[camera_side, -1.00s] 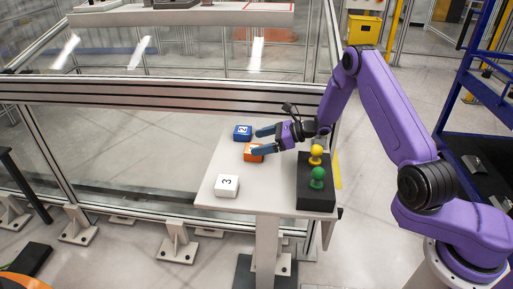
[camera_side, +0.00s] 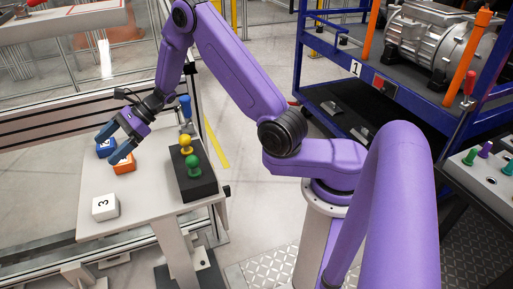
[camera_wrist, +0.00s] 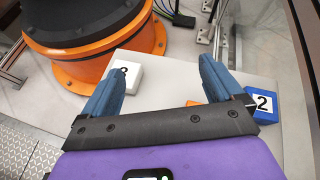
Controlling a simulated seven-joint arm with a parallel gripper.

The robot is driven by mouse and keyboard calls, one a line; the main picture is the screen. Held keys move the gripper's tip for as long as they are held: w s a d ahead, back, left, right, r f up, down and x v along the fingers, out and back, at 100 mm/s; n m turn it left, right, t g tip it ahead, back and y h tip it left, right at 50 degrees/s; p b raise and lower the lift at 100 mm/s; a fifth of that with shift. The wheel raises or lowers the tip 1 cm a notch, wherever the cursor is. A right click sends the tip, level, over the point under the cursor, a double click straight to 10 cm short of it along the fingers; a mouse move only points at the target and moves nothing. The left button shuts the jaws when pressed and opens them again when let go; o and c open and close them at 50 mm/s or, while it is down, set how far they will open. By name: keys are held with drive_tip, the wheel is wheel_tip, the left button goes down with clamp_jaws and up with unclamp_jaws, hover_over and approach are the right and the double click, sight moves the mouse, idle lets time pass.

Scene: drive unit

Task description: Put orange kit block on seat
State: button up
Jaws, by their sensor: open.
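The orange kit block (camera_side: 124,163) lies on the pale table (camera_side: 140,205), between a blue block (camera_side: 105,148) marked 2 and a white block (camera_side: 105,207) marked 3. My gripper (camera_side: 106,150) is open and empty over the blue and orange blocks, its blue fingers partly covering both. Whether a finger touches the orange block I cannot tell. In the wrist view the white block (camera_wrist: 127,76) shows by the left finger and the blue block (camera_wrist: 262,105) right of the right finger. I cannot identify the seat.
A black stand (camera_side: 207,186) with yellow (camera_side: 186,144) and green (camera_side: 193,165) knobs stands at the table's right side; a blue knob (camera_side: 185,106) rises behind it. A blue cart (camera_side: 380,95) carries a metal motor (camera_side: 432,42). The table's front middle is clear.

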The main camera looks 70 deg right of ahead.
drive_tip(key=s+a+r+n+g+h, duration=0.25)
drive_tip(key=s+a+n+g, duration=0.2)
drive_tip(key=s+n, duration=0.5)
drive_tip(key=s+a+r+n+g+h, duration=0.1)
drive_tip(key=s+a+r+n+g, duration=0.3)
drive_tip(key=s+n, duration=0.55)
drive_tip(key=s+d+n+h, duration=0.2)
drive_tip(key=s+d+n, duration=0.2)
drive_tip(key=s, duration=0.3)
drive_tip(key=s+d+n+t+h, duration=0.1)
drive_tip(key=s+d+n+h, duration=0.2)
drive_tip(key=s+n, duration=0.3)
drive_tip(key=s+d+n+t+h, duration=0.1)
drive_tip(key=s+d+n+h, duration=0.1)
drive_tip(key=s+d+n, duration=0.2)
drive_tip(key=s+d, duration=0.2)
drive_tip(key=s, duration=0.2)
drive_tip(key=shift+s+r+n, duration=0.25)
drive_tip(key=shift+n, duration=0.15)
drive_tip(key=shift+s+d+n+t, duration=0.25)
drive_tip(key=shift+d+n, duration=0.05)
drive_tip(key=shift+n, duration=0.2)
drive_tip(key=shift+w+a, duration=0.1)
